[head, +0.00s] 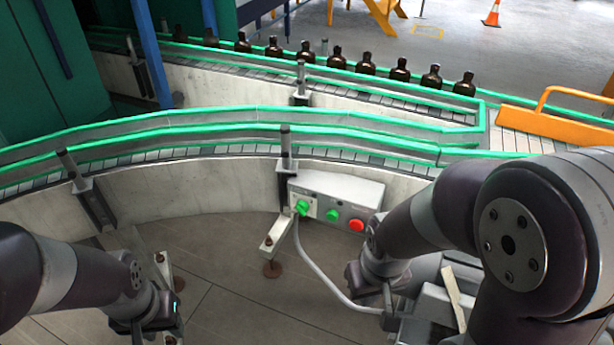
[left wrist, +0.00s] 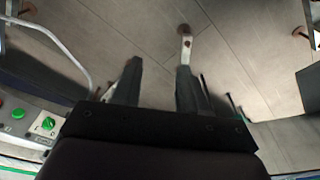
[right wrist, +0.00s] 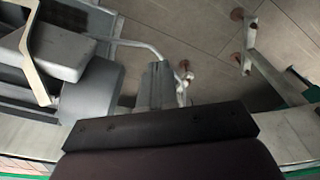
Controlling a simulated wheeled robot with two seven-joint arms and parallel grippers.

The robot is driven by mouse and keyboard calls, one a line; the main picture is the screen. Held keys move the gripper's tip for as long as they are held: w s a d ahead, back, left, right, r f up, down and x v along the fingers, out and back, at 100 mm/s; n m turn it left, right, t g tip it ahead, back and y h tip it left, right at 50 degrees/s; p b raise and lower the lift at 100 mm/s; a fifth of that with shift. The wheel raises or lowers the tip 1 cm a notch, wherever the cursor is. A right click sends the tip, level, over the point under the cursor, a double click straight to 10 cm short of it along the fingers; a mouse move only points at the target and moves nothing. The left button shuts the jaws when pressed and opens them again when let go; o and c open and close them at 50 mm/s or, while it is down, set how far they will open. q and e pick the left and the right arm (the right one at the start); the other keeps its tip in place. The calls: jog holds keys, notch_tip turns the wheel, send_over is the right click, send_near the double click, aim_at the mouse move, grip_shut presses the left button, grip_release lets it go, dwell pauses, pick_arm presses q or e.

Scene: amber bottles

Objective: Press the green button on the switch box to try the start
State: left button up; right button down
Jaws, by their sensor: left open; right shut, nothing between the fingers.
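The grey switch box (head: 345,189) is mounted on the side of the curved conveyor, with a green knob (head: 302,207), a green button (head: 332,215) and a red button (head: 355,225) on its front. In the left wrist view, the green button (left wrist: 18,113) and the green knob (left wrist: 48,124) show at the left edge. My left gripper (left wrist: 160,72) is open and empty, low and left of the box in the head view, apart from it. My right gripper (right wrist: 157,85) is shut and empty. My right arm stands just right of the box in the head view, close to the red button.
The conveyor (head: 220,152) with green rails curves behind the box. Several amber bottles (head: 367,63) stand on its far lane. An orange handle piece (head: 550,122) lies at the right. Floor at lower middle is clear.

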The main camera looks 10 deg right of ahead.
pick_arm(q)
jog(key=shift+a+r, duration=0.1)
jog(key=shift+r, duration=0.05)
jog(key=shift+o, duration=0.6)
jog(key=shift+s, duration=0.2)
jog(key=o, duration=0.9)
jog(key=shift+w+r+p, duration=0.3)
jog(key=shift+r+p, duration=0.1)
jog(key=shift+p, duration=0.05)
jog(key=shift+o, duration=0.2)
jog(key=shift+r+p, duration=0.35)
pick_arm(e)
jog(key=w+a+f+n+t, duration=0.3)
jog(key=w+n+t, duration=0.3)
jog(key=w+n, duration=0.1)
jog(key=w+a+f+n+t+y, duration=0.1)
jog(key=w+a+f+n+t, duration=0.3)
jog(key=w+n, duration=0.3)
jog(key=shift+f+n+t, duration=0.15)
jog(key=shift+n+t, duration=0.55)
jog(key=shift+t, duration=0.2)
